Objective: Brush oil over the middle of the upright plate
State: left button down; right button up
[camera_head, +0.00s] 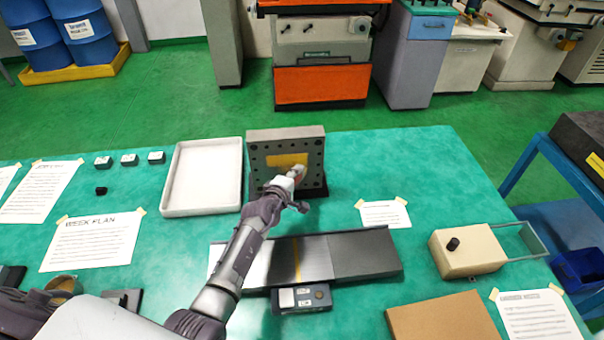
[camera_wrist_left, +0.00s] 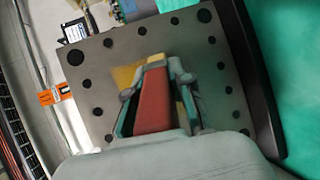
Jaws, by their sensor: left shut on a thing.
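The upright plate (camera_head: 258,180) is a grey block with rows of dark holes, standing near the back of the green table. A golden oil-like patch (camera_head: 282,160) lies across its middle, and it also shows in the left wrist view (camera_wrist_left: 122,76). My left gripper (camera_head: 297,176) is in front of the plate, shut on a brush. In the left wrist view, the brush (camera_wrist_left: 153,100) shows a red body between the fingers, pointing at the plate beside the patch. Its tip is mostly hidden, so I cannot tell whether it touches.
A white tray (camera_head: 182,212) stands left of the plate. A long metal piece (camera_head: 350,254) lies below my left forearm. A beige box (camera_head: 466,252) with a black knob is at the right. A small round pot (camera_head: 65,284) is at the lower left. Papers lie around.

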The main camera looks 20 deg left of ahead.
pick_arm(q)
jog(key=shift+s+a, duration=0.3)
jog(key=shift+a, duration=0.4)
jog(key=shift+s+a, duration=0.35)
jog(key=shift+a, duration=0.35)
jog(key=shift+s+a, duration=0.3)
jog(key=shift+a, duration=0.4)
jog(key=shift+s+a+b, duration=0.15)
jog(key=shift+s+a, duration=0.3)
jog(key=shift+a, duration=0.4)
jog(key=shift+s+a+b, duration=0.1)
jog(key=shift+s+a, duration=0.35)
jog(key=shift+a, duration=0.45)
jog(key=shift+s+a+b, duration=0.15)
jog(key=shift+s+a, duration=0.3)
jog(key=shift+a, duration=0.4)
jog(key=s+d+p, duration=0.2)
jog(key=s+p, duration=0.2)
jog(key=s, duration=0.1)
jog(key=shift+s+d, duration=0.2)
jog(key=shift+d, duration=0.2)
